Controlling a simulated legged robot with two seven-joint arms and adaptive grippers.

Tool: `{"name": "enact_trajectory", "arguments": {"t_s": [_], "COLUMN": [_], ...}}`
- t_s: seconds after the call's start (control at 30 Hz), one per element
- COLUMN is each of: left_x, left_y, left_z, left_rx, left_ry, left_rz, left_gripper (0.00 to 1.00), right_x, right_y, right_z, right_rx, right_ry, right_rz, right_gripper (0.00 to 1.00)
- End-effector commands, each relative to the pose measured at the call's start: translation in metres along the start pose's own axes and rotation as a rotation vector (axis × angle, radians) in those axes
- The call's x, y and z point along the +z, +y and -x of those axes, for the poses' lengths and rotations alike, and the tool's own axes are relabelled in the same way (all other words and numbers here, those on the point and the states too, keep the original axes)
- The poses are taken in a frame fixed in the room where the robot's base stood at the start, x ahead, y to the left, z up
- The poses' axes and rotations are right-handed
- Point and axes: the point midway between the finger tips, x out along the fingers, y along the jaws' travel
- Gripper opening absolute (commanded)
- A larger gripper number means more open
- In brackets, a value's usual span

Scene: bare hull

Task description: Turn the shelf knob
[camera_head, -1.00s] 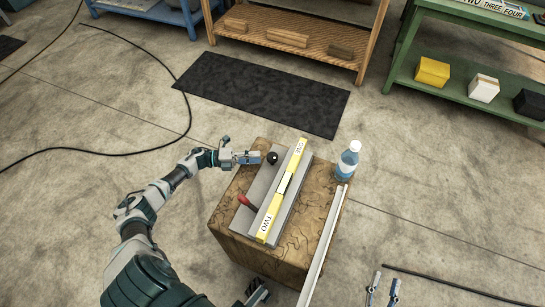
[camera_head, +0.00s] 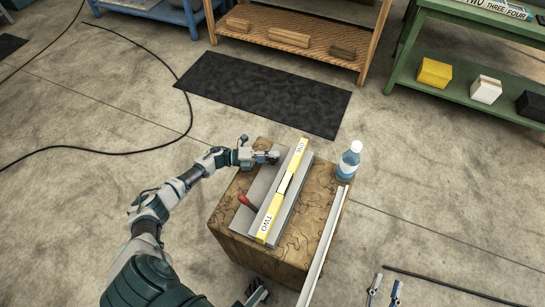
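A grey panel (camera_head: 270,224) with a yellow strip (camera_head: 281,200) marked ONE and TWO lies on a wooden block (camera_head: 315,215). A red handle (camera_head: 246,202) sticks out near the TWO end. My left gripper (camera_head: 272,157) is at the black knob near the ONE end, with its fingers over or around it. The knob is mostly hidden, so I cannot tell whether the fingers are closed on it. My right gripper (camera_head: 386,282) shows at the bottom edge, its two fingers apart, empty and away from the block.
A water bottle (camera_head: 348,161) stands on the block's right corner. A pale rail (camera_head: 322,247) runs along the block's right side. A black mat (camera_head: 262,94), a wooden shelf (camera_head: 315,33) and a green shelf (camera_head: 470,60) lie beyond. A black cable (camera_head: 120,152) crosses the floor at left.

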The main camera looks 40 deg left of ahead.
Motion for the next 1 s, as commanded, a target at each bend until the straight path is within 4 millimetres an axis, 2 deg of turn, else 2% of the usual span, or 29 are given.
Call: {"name": "enact_trajectory", "arguments": {"t_s": [0.17, 0.27, 0.43, 0.53, 0.67, 0.8, 1.0], "left_x": [-0.002, -0.002, -0.003, -0.004, -0.004, -0.005, -0.005], "left_y": [0.003, 0.002, 0.000, -0.001, -0.002, 0.000, 0.002], "left_z": [0.000, 0.000, -0.001, -0.001, -0.002, -0.002, -0.003], "left_rx": [0.006, 0.006, 0.004, 0.004, 0.003, 0.005, 0.005], "left_ry": [-0.008, -0.027, -0.093, -0.152, -0.243, -0.346, -0.497], "left_rz": [0.002, 0.002, 0.002, 0.003, 0.004, 0.005, 0.007], "left_gripper": [0.00, 0.00, 0.00, 0.00, 0.00, 0.00, 0.00], "right_x": [0.000, 0.007, 0.030, 0.049, 0.076, 0.095, 0.104], "right_y": [0.000, 0.004, 0.008, 0.013, 0.020, 0.028, 0.034], "right_z": [-0.001, 0.002, 0.009, 0.021, 0.051, 0.092, 0.152], "right_rx": [0.000, 0.003, 0.013, 0.024, 0.043, 0.065, 0.093], "right_ry": [-0.015, -0.082, -0.275, -0.444, -0.698, -0.962, -1.274], "right_rz": [0.002, 0.009, 0.019, 0.026, 0.033, 0.037, 0.034], "right_gripper": [0.40, 0.40, 0.40, 0.40, 0.40, 0.40, 0.40]}}
